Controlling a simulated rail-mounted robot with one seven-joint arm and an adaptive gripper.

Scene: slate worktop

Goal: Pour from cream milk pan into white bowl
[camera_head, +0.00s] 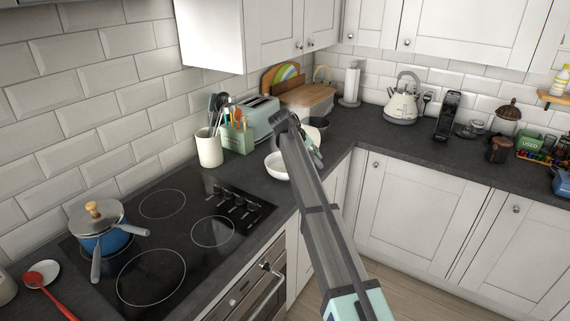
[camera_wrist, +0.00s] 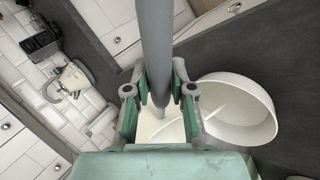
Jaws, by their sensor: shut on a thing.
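My gripper (camera_wrist: 158,100) is shut on the grey handle (camera_wrist: 156,40) of the cream milk pan (camera_wrist: 165,128) in the wrist view. The pan's pale body shows behind the fingers, partly hidden by them, and its tilt is hard to tell. The white bowl (camera_wrist: 235,108) is just right of the pan in the wrist view; a pale band crosses its inside, and I cannot tell whether it is liquid. In the head view the white bowl (camera_head: 276,167) stands on the worktop, partly hidden by my arm. My gripper (camera_head: 309,140) is beside it there.
A blue pan with a lid (camera_head: 100,228) sits on the black hob (camera_head: 165,260) at left. A utensil crock (camera_head: 209,148), a green box (camera_head: 236,139) and a toaster (camera_head: 260,117) stand behind the bowl. A kettle (camera_head: 402,100) is farther right.

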